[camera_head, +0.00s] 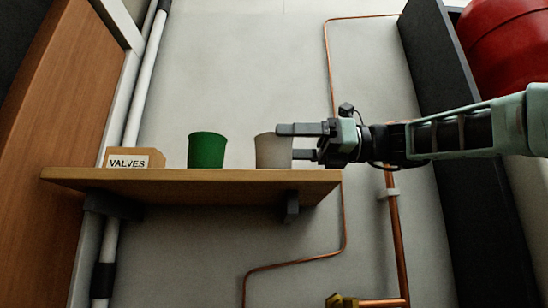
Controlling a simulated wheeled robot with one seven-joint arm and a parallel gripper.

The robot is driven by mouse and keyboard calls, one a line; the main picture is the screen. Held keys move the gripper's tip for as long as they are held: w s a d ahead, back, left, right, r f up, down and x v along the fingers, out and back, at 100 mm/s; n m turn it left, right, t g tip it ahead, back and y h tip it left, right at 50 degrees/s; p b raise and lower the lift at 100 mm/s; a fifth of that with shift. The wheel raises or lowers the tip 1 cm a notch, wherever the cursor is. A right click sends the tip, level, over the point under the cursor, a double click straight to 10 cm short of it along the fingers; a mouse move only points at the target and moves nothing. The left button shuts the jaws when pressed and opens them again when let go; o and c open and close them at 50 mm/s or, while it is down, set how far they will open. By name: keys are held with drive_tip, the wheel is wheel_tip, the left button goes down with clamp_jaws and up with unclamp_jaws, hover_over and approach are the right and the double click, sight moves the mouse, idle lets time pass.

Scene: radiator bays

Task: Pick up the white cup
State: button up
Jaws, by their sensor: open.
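The white cup (268,152) stands upright near the right end of a wooden shelf (190,175). My gripper (288,142) comes in from the right at the cup's height, its two fingers pointing left. The jaws are open. The upper fingertip overlaps the cup's upper right side in the picture, and the lower finger is beside its right side. I cannot tell whether either finger touches the cup. Part of the cup's right side is hidden behind the fingers.
A green cup (207,150) stands left of the white cup, with a gap between. A box labelled VALVES (130,158) sits at the shelf's left end. Copper pipes (395,235) run on the wall behind and below. A red tank (508,40) is at upper right.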

sight(256, 142)
drive_tip(key=a, duration=0.1)
drive_tip(key=a+p, duration=0.2)
drive_tip(key=a, duration=0.1)
drive_tip(key=shift+r, duration=0.3)
drive_tip(key=shift+w+a+f, duration=0.1)
drive_tip(key=shift+a+f, duration=0.05)
drive_tip(key=shift+a, duration=0.4)
drive_tip(key=c, duration=1)
drive_tip(key=shift+c, duration=0.2)
